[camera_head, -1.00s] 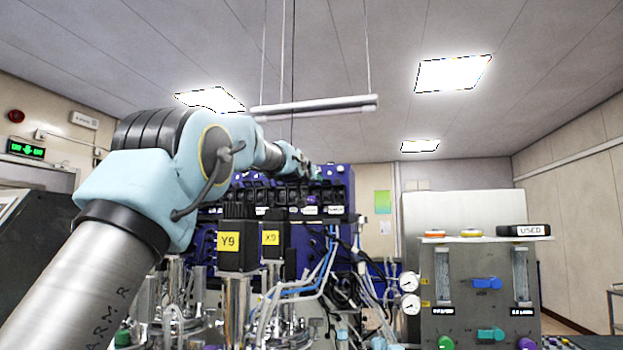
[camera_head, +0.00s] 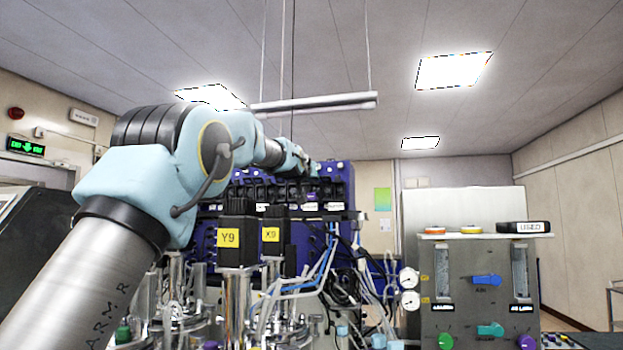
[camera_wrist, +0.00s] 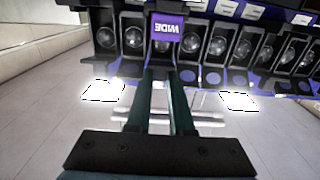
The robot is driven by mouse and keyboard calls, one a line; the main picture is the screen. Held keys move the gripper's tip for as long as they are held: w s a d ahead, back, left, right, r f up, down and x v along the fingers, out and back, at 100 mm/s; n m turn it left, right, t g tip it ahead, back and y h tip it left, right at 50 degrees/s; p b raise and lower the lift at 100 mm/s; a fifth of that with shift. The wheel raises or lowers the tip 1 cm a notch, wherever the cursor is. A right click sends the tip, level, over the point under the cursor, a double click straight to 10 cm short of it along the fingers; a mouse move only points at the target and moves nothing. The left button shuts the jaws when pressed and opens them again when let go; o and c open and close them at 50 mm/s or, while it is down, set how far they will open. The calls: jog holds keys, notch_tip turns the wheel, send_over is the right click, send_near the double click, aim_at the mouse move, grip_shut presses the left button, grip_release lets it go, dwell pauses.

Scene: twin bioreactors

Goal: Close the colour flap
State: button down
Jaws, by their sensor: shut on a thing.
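A row of black lens-like units runs along the purple-blue rack (camera_head: 337,180), also seen from close up in the wrist view. A flap with a purple panel marked "WIDE" (camera_wrist: 167,27), upside down in the wrist view, stands in front of my fingertips. My gripper (camera_wrist: 161,72) has its two dark fingers nearly parallel with a narrow gap, their tips at this flap, shut on it. The word "colour" is not readable on any flap. In the head view my arm reaches to the rack top, and my fingertips cannot be made out.
Neighbouring lens units (camera_wrist: 217,46) stand close on both sides of my fingers. Two black motor blocks, Y9 (camera_head: 238,237) and X9 (camera_head: 271,235), with tubing stand in front of the rack. A grey gauge panel (camera_head: 462,275) is at the right. A lamp bar (camera_head: 315,103) hangs above.

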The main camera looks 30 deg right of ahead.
jog(key=shift+f, duration=0.15)
jog(key=b, duration=0.2)
jog(key=shift+f+t+h+b, duration=0.25)
jog(key=shift+t+h+b, duration=0.05)
jog(key=shift+b, duration=0.85)
jog(key=shift+r+t+h, duration=0.2)
jog(key=shift+t+h, duration=0.1)
jog(key=c, duration=0.8)
grip_release()
jog(key=shift+s+a+f, duration=0.1)
jog(key=shift+s, duration=0.05)
